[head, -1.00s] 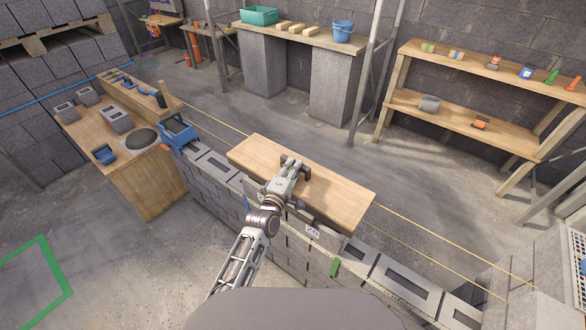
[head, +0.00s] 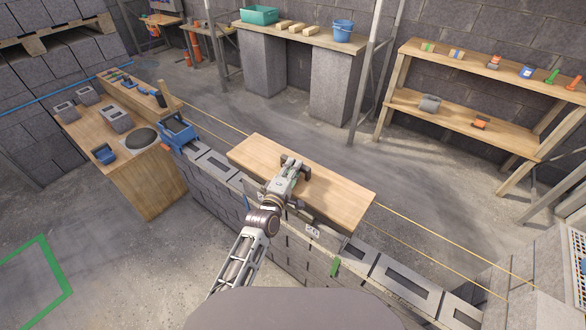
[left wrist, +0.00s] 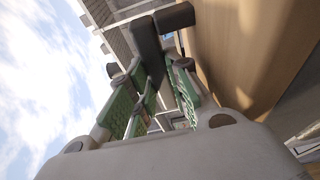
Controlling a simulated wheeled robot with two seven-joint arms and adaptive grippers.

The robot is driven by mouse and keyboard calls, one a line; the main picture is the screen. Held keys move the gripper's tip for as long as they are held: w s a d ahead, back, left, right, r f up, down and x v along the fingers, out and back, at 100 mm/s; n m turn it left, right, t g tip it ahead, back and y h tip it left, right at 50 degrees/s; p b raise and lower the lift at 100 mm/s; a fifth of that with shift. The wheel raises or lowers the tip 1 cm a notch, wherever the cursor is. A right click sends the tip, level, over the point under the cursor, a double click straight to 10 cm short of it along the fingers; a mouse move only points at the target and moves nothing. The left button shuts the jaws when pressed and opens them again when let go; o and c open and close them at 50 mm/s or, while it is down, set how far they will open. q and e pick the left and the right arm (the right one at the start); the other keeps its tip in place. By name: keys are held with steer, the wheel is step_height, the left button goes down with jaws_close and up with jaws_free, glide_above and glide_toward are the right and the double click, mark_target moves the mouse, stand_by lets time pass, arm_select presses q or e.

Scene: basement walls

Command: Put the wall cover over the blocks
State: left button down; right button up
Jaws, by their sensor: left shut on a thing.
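The wall cover is a long, flat wooden board (head: 340,196). It lies lengthwise along the top of the block wall, over its middle stretch. Grey hollow blocks (head: 404,284) show in the wall past the right end of the board, and more (head: 213,163) show past its left end. My left gripper (head: 294,165) is shut on the board near its middle. In the left wrist view the board (left wrist: 245,45) fills the right side, beside the dark fingertips (left wrist: 160,30). The blocks under the board are hidden. I cannot tell whether the board touches them. My right gripper is not in view.
A blue tool (head: 177,135) sits on the wall left of the board. Yellow string lines (head: 455,262) run along the wall. A wooden bench (head: 150,180) with blocks stands at the left. A wooden shelf (head: 455,122) stands at the back right. The floor behind the wall is clear.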

arm_select(q)
steer(key=c, duration=1.7)
jaws_free()
steer(key=shift+r, duration=0.2)
steer(key=shift+c, duration=0.2)
steer(key=o, duration=0.5)
steer(key=shift+f, duration=0.3)
steer(key=shift+s, duration=0.1)
steer(key=shift+v, duration=5.9)
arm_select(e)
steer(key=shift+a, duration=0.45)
arm_select(q)
steer(key=shift+a+r, duration=0.1)
steer(key=shift+r, duration=0.05)
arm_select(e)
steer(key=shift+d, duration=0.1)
